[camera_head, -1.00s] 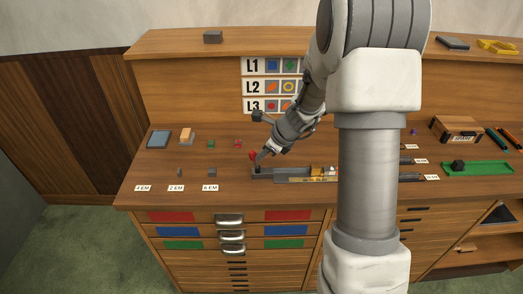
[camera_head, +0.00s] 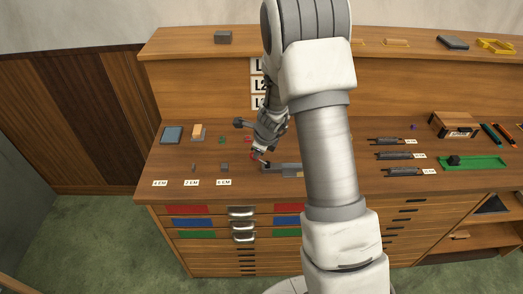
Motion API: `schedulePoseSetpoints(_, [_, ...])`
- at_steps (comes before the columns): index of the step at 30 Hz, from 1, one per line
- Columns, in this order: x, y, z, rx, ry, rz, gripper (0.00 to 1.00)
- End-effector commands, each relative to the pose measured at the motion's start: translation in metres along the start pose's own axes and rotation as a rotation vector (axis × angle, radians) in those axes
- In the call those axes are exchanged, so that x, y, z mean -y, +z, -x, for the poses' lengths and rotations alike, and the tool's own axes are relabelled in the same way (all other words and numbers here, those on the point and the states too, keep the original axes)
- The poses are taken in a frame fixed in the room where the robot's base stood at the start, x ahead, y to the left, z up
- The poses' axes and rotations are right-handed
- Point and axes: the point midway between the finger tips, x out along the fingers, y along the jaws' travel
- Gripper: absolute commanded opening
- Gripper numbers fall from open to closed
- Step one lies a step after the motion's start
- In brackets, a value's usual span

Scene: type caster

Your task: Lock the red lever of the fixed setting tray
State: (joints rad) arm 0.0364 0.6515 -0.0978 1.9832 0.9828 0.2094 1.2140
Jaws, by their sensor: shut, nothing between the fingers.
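The setting tray (camera_head: 284,168) is a grey, narrow channel on the desk top. Its left end shows; its right part is hidden behind my arm. A small red piece, apparently the lever (camera_head: 253,157), shows at the tray's left end, beside my fingertips. My gripper (camera_head: 260,157) is shut with nothing held, pointing down at that end. It is at or very near the lever; I cannot tell whether they touch. The lever's exact angle is too small to read.
Small blocks and the size labels (camera_head: 191,183) lie left of the tray. Several dark grey bars (camera_head: 393,156) and a green tray (camera_head: 480,162) lie to the right. The raised back panel (camera_head: 200,75) stands behind.

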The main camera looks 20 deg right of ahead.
Motion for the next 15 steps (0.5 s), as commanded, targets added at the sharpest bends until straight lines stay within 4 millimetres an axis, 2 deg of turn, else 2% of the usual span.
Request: schedulePoseSetpoints(15, [-0.0061,0.0073,-0.0057,0.002,0.004,0.001,0.0])
